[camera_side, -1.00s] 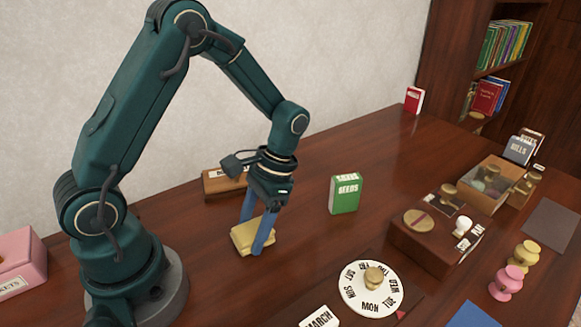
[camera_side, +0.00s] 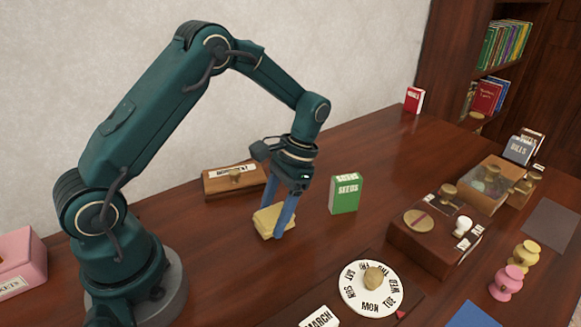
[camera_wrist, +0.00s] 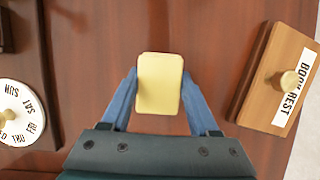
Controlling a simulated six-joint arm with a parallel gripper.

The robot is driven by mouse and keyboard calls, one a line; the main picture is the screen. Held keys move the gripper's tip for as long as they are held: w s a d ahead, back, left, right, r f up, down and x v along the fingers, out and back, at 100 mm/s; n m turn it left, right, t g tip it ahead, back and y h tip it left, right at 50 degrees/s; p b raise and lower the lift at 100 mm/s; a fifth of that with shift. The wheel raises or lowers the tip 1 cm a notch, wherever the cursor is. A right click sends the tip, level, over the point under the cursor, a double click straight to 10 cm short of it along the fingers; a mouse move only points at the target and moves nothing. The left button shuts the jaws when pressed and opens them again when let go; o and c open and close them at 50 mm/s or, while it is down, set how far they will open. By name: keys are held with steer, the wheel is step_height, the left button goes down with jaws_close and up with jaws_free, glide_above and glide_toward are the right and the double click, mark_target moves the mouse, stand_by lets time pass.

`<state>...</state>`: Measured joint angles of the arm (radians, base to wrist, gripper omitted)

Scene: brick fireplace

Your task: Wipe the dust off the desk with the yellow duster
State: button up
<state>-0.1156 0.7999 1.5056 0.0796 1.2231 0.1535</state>
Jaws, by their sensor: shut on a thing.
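The yellow duster (camera_side: 270,221) is a pale yellow block on the brown wooden desk (camera_side: 240,275). My gripper (camera_side: 281,222) points down with its blue fingers on either side of it, shut on it. In the wrist view the duster (camera_wrist: 160,84) sits between the two fingers of my gripper (camera_wrist: 160,98). The duster is low, at or very near the desk surface; exact contact cannot be told. No dust can be made out on the bare wood near it.
A wooden box labelled "rest" (camera_wrist: 276,80) stands behind the duster, left of a green seeds packet (camera_side: 345,194). A white day dial (camera_side: 350,285) lies in front. A wooden stamp box (camera_side: 425,245) is to the right, a pink box (camera_side: 20,262) at far left.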

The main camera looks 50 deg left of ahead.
mark_target(237, 245)
steer(key=shift+w, duration=2.65)
steer(key=shift+s, duration=6.05)
step_height(237, 245, up, 8)
steer(key=shift+r, duration=0.1)
